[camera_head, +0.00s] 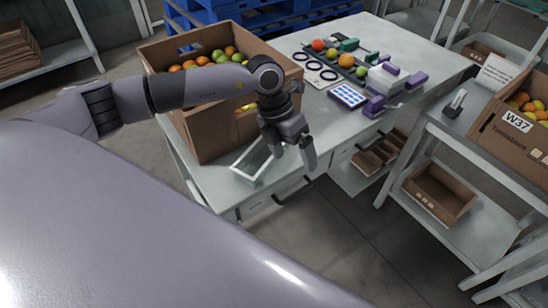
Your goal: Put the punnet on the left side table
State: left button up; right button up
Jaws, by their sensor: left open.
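A shallow, pale-rimmed tray that looks like the punnet (239,173) lies at the front left corner of the grey table (228,199), beside a cardboard box. My left gripper (294,163) points down just right of the punnet, its fingers apart and nothing visible between them. I cannot tell if a finger touches the punnet's rim. My left forearm passes in front of the cardboard box. My right gripper is not in view.
A shelf (50,62) is far left.

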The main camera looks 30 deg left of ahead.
aim_at(264, 160)
pick_arm(q)
jog(key=a+y, duration=0.1)
jog(key=a, duration=0.2)
jog(key=w+a+n+y, duration=0.1)
jog(key=a, duration=0.2)
jog(key=a+n+y, duration=0.1)
jog(key=a+y, duration=0.1)
jog(key=a, duration=0.1)
jog(key=shift+w+r, duration=0.1)
jog(key=shift+w, duration=0.2)
notch_tip(264, 160, down, 6)
jog(key=shift+s+d+r+p, duration=0.1)
jog(key=shift+d+p, duration=0.05)
jog(key=shift+p, duration=0.3)
jog(key=c, duration=0.9)
jog(key=shift+r, duration=0.1)
